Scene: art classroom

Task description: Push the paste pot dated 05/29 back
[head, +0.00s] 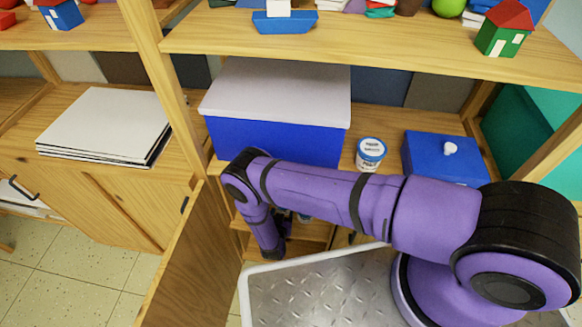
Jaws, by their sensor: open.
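A small white and blue pot (370,154) stands upright on the middle shelf, between a large blue box and a smaller blue box. Its label is too small to read a date. My purple arm crosses in front of the shelf and bends down at the left, to the open lower cabinet (313,234). My gripper's fingers are hidden behind the arm. A small bluish thing, partly hidden under the arm, shows inside the lower cabinet; I cannot tell if it is another pot.
The large blue box with a white lid (280,82) and the smaller blue box with a white knob (440,155) flank the pot. An open wooden door (205,265) stands left of my arm. White boards (105,122) lie stacked on the left cabinet. Toys line the upper shelf (370,45).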

